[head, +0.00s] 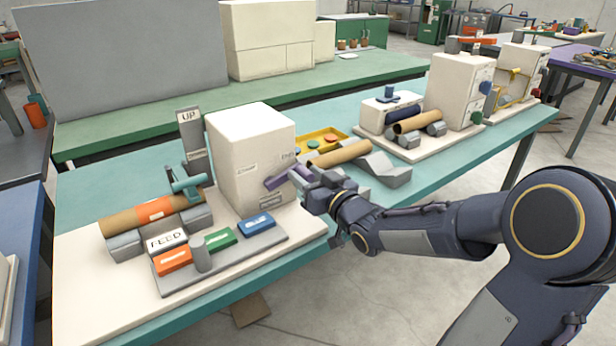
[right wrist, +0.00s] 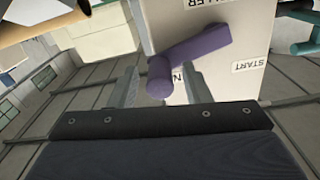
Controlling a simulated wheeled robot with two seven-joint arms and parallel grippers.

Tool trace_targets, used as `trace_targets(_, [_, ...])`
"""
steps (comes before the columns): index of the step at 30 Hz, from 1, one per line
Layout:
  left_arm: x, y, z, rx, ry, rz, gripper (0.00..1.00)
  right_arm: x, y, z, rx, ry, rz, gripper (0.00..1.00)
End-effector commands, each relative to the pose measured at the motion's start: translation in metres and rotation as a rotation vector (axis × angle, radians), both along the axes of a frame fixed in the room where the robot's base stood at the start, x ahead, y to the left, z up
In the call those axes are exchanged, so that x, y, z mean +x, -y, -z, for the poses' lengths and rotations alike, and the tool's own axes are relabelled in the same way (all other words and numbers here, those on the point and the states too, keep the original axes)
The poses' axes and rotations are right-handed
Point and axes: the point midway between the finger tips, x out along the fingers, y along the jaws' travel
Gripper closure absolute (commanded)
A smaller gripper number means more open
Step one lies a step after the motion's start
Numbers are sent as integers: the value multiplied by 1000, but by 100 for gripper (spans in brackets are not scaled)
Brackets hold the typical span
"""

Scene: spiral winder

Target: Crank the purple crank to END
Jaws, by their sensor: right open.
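The purple crank (head: 277,181) is on the side face of the white box (head: 238,150), with a label reading END above it in the head view. In the right wrist view the purple crank (right wrist: 200,48) lies slanted across the white face, and its rounded handle end (right wrist: 160,78) shows between my fingers. A START label (right wrist: 248,64) is to the right, and another label is partly hidden behind the crank. My right gripper (head: 308,184) is open at the crank; it also shows in the right wrist view (right wrist: 163,88). Contact cannot be told. My left gripper is out of view.
A cardboard roll (head: 150,216) and FEED block (head: 167,241) stand left of the box. Orange, green and blue blocks lie on a grey tray (head: 222,262) in front. Another cardboard tube (head: 340,154) and a yellow tray (head: 325,137) are behind my right gripper.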

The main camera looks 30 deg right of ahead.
Motion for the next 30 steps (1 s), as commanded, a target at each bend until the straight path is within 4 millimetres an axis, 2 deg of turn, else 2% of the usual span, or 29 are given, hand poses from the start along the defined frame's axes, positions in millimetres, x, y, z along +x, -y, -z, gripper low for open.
trace_targets(1, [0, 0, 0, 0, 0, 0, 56, 0, 0, 0, 0, 0, 0, 59])
trace_targets(9, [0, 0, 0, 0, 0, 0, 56, 0, 0, 0, 0, 0, 0, 94])
trace_targets(11, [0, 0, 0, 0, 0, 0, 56, 0, 0, 0, 0, 0, 0, 100])
trace_targets(17, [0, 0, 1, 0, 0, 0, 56, 0, 0, 0, -5, 0, 0, 100])
trace_targets(22, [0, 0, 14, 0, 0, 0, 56, 0, -2, -5, -99, 11, -1, 100])
trace_targets(29, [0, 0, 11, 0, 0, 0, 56, -1, -2, -7, -107, 8, 1, 100])
trace_targets(30, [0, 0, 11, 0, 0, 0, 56, -1, -2, -7, -107, 8, 1, 74])
